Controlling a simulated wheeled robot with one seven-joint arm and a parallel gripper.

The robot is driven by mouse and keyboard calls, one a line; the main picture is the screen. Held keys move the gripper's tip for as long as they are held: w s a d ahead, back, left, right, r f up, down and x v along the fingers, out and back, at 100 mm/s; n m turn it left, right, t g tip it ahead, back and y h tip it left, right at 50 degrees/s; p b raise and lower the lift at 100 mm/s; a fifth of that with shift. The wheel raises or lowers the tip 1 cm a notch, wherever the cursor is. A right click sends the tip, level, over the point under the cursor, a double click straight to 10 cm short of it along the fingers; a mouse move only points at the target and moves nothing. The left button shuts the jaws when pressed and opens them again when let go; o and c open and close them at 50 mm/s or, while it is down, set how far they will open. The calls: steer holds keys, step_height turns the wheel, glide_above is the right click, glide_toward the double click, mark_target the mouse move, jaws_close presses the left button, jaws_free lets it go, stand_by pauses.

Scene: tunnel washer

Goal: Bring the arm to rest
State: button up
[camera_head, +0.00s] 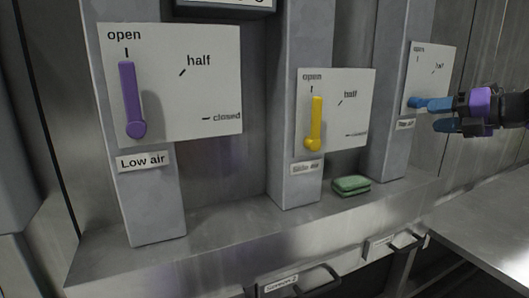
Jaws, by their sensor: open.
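My gripper (441,115) is at the right, open, with dark fingers and a purple part, in front of the third lever panel (433,62). A blue lever (416,102) shows there, its round end below the "open" mark and its length running right toward my fingers. I cannot tell whether the fingers touch it. The panel's lower right is hidden by the gripper. My arm reaches in from the right edge.
A purple lever (130,95) over the "Low air" label and a yellow lever (315,120) both stand upright at "open". A green sponge-like stack (351,186) lies on the metal ledge (225,225). Drawer handles (310,280) stick out below. A bare metal counter (490,235) is at lower right.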

steer(key=s+a+f+n+g+h, duration=0.1)
steer(key=s+a+f+n+g, duration=0.15)
steer(key=s+a+n, duration=0.55)
steer(key=s+a+f+n+g+h, duration=0.1)
steer(key=s+a+n+g, duration=0.35)
steer(key=n, duration=0.65)
steer(key=s+f+n+h, duration=0.4)
steer(key=s+n, duration=0.7)
steer(key=n, duration=0.9)
steer(key=h, duration=0.2)
steer(key=shift+s+a+h, duration=0.2)
steer(key=shift+a+h, duration=0.15)
steer(key=shift+h, duration=0.05)
